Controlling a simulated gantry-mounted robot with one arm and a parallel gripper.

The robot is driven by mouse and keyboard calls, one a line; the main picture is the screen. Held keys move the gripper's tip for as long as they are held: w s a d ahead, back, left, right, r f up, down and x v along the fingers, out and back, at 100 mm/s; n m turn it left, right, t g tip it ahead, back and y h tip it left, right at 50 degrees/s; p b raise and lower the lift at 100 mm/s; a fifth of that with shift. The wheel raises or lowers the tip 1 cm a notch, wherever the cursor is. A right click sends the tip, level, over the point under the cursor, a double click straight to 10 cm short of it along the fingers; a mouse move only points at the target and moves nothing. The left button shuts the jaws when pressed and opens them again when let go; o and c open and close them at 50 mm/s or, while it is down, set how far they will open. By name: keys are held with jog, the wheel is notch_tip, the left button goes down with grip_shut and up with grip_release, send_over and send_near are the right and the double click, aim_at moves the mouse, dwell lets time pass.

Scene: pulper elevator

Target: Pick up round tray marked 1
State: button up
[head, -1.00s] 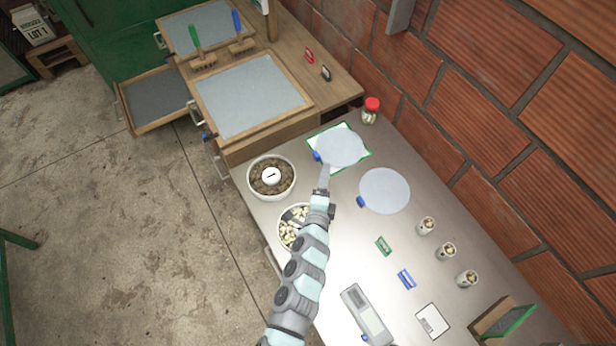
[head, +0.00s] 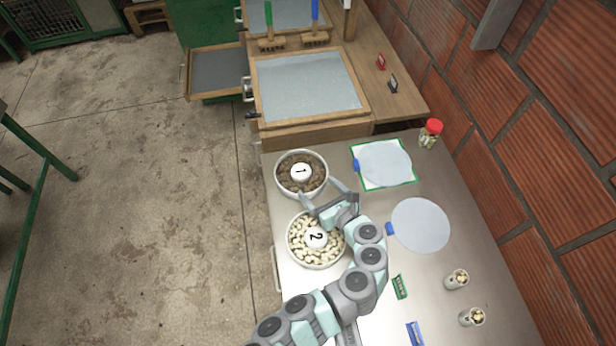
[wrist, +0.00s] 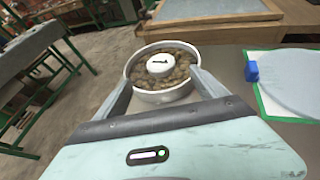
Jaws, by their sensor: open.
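The round tray marked 1 (head: 282,190) is a white, bowl-like dish of brown beans with a white disc numbered 1 on top. It stands upright on the metal table near its left edge. My gripper (head: 319,190) is open and empty at the tray's lower right side, fingers pointing toward it. In the wrist view the tray (wrist: 158,98) shows between and just beyond the spread fingers (wrist: 160,88). I cannot tell whether a finger touches its rim.
A similar tray marked 2 (head: 291,252) with pale beans stands close beside my wrist. A green-edged sheet with a clear round disc (head: 385,163) lies right of tray 1. A wooden drawer unit (head: 310,128) stands behind. A red-capped jar (head: 430,134) is by the brick wall.

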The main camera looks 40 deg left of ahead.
aim_at(302, 172)
jog(key=x, duration=0.9)
jog(key=shift+a+f, duration=0.15)
grip_shut()
dwell(0.8)
